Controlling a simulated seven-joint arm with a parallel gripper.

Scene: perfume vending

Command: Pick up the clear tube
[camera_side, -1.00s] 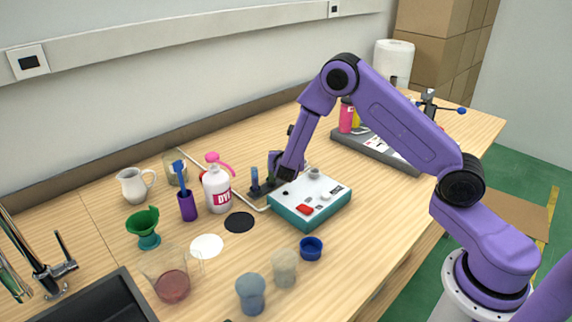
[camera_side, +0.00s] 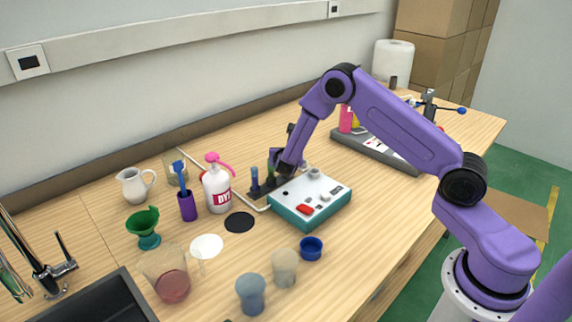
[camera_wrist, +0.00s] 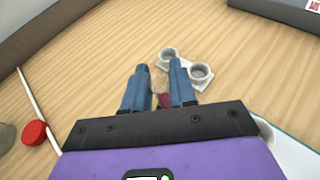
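My gripper (camera_wrist: 158,68) points down over the table in the wrist view, with its two blue fingers apart. A pale, see-through thing (camera_wrist: 160,84) with dark red below it shows between the fingers. It may be the clear tube, but I cannot tell whether the fingers touch it. In the side view my gripper (camera_side: 277,166) is just behind the teal-and-white device. My gripper hides part of this group.
The teal-and-white device (camera_side: 310,203) stands close in front of my gripper. The pink-capped dye bottle (camera_side: 217,188) is to the left. A small white holder with two round cups (camera_wrist: 186,66) lies beyond the fingers. A red cap (camera_wrist: 33,132) is at left. Bare wood lies behind.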

